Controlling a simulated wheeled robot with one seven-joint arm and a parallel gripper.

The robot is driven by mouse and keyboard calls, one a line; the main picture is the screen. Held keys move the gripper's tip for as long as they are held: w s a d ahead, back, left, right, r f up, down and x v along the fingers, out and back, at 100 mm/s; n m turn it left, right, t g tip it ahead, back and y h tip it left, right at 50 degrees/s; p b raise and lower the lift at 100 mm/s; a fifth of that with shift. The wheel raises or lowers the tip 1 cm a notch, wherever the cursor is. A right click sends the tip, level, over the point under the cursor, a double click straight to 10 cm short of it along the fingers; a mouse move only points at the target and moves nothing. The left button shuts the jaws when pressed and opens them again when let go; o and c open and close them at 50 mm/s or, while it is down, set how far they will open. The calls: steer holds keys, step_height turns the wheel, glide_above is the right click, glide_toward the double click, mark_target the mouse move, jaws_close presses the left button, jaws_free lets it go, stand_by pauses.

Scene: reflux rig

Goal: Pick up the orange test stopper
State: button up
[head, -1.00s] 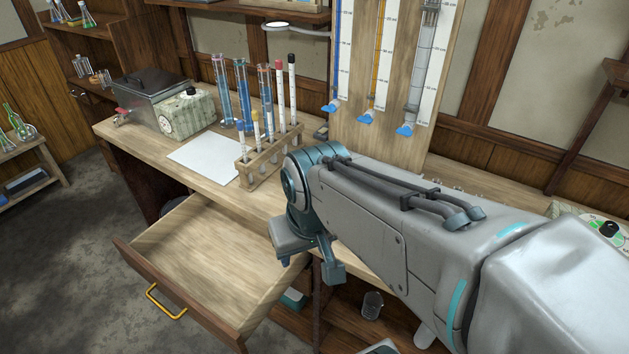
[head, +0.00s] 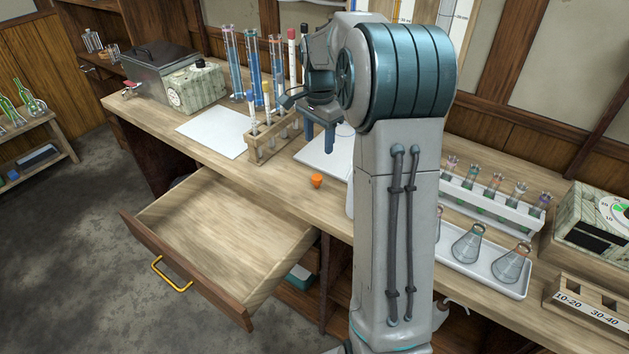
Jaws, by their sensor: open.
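The orange test stopper (head: 317,180) is a small orange piece on the wooden bench top, near its front edge. It stands just in front of a white sheet or pad (head: 325,157), to the left of my arm. My gripper (head: 319,138) is open and raised above the bench, with its blue-grey fingers pointing down. In the picture it is a little above the stopper, apart from it, with nothing seen between the fingers. My arm hides part of the bench behind and to the right.
A wooden test tube rack (head: 262,145) with several tubes stands close left of the gripper. An open drawer (head: 215,240) juts out below the bench. A white rack (head: 490,208) of small tubes and a tray of flasks (head: 468,245) are right of my arm.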

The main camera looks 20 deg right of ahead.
mark_target(317, 177)
steer(key=f, duration=0.9)
steer(key=shift+w+d, duration=0.25)
steer(key=shift+w, duration=0.05)
steer(key=shift+a+f+p, duration=0.15)
steer(key=shift+f+p, duration=0.2)
steer(key=shift+f, duration=1.05)
steer(key=shift+a+f+p, duration=0.15)
steer(key=shift+f+p, duration=0.2)
steer(key=shift+f, duration=1)
steer(key=c, duration=1)
